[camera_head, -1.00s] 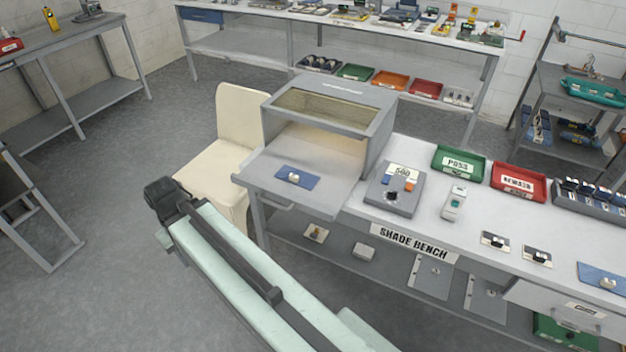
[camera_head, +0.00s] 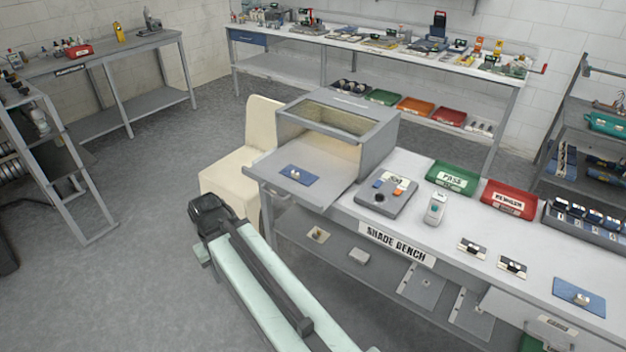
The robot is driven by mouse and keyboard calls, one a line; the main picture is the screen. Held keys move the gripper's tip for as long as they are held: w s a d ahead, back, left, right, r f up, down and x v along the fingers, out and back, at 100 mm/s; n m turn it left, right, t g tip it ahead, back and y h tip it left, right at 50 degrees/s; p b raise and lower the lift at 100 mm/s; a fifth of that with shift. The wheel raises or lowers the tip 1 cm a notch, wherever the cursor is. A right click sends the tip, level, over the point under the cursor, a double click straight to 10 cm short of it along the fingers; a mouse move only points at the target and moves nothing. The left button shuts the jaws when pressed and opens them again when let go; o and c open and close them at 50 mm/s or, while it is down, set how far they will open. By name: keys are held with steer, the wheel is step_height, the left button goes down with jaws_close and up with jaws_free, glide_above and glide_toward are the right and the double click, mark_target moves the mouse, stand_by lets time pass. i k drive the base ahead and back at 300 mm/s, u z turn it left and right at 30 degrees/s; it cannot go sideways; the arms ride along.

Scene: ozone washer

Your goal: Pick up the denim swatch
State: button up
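One blue swatch (camera_head: 294,178) is on the pulled-out tray of the grey viewing booth (camera_head: 290,133). The other blue swatch (camera_head: 590,303) is at the right end of the shade bench (camera_head: 470,208). I cannot tell from the picture which is denim. My arm (camera_head: 265,290) reaches up from the bottom edge, a pale green link with a dark joint at its far end, in front of the bench and left of it. My gripper's fingers do not show.
A cream chair (camera_head: 240,165) stands left of the booth, close to my arm. A grey device (camera_head: 383,197), a green bin (camera_head: 452,184) and a red bin (camera_head: 510,206) are on the bench. A rack (camera_head: 65,190) stands at the left. The floor (camera_head: 150,200) between is clear.

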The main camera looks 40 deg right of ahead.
mark_target(304, 177)
steer(key=u, duration=0.15)
steer(key=i, duration=0.95)
steer(key=z, duration=0.1)
